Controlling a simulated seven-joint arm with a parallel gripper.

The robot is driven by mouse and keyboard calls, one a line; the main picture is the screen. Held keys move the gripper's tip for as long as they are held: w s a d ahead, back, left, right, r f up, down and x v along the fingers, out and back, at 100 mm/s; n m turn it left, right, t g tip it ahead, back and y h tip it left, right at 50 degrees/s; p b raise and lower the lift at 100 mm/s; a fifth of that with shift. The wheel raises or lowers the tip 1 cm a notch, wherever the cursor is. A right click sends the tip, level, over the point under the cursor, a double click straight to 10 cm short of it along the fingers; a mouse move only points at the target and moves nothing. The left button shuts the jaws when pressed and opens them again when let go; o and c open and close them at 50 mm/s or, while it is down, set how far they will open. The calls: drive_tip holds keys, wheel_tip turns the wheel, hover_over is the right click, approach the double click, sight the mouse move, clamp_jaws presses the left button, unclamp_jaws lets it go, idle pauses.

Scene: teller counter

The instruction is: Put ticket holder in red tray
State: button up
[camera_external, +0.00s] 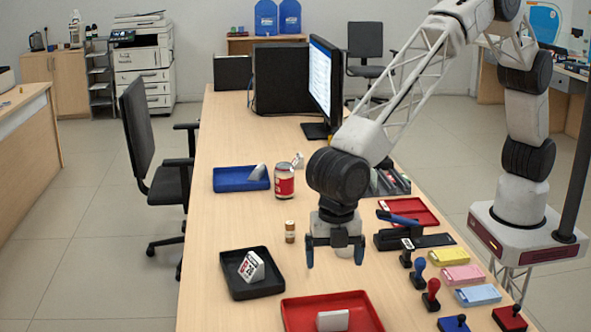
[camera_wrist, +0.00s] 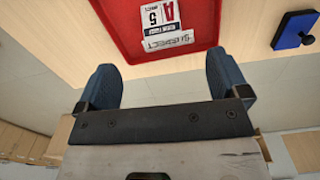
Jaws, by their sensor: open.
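The red tray (camera_external: 291,318) lies at the front edge of the picture. A white wedge-like piece (camera_external: 332,320) sits in it. In the wrist view, the red tray (camera_wrist: 205,32) holds a white piece with a red and black "A 5" print (camera_wrist: 158,18) and a lettered white strip (camera_wrist: 168,40). A similar white ticket holder (camera_external: 251,267) with red and black print stands in the black tray (camera_external: 238,291). Which piece the task means is unclear. My gripper (camera_external: 335,252) is open and empty, pointing down above the counter, behind the red tray.
A blue tray (camera_external: 231,187) holds a pale wedge. Stamps (camera_external: 431,296) and coloured pads (camera_external: 462,275) crowd the right.

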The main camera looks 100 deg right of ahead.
drive_tip(key=s+d+r+m, duration=0.3)
drive_tip(key=s+d+r, duration=0.35)
drive_tip(key=d, duration=0.35)
drive_tip(key=s+d+r+m+t, duration=0.1)
drive_tip(key=s+d+r+m, duration=0.1)
drive_tip(key=s+d+r, duration=0.5)
drive_tip(key=s+d+r+m, duration=0.3)
drive_tip(key=d+r, duration=0.5)
drive_tip(key=d, duration=0.6)
drive_tip(key=s+d+m, duration=0.4)
drive_tip(key=s+d, duration=0.5)
drive_tip(key=s, duration=0.7)
drive_tip(key=s+d+m+t, duration=0.1)
drive_tip(key=s+d+m, duration=0.4)
drive_tip(key=s+d, duration=0.4)
drive_tip(key=s, duration=0.7)
drive_tip(key=shift+s+d+f+m+t, duration=0.15)
drive_tip(key=shift+s+d+m+t, duration=0.05)
drive_tip(key=shift+s+m+t, duration=0.15)
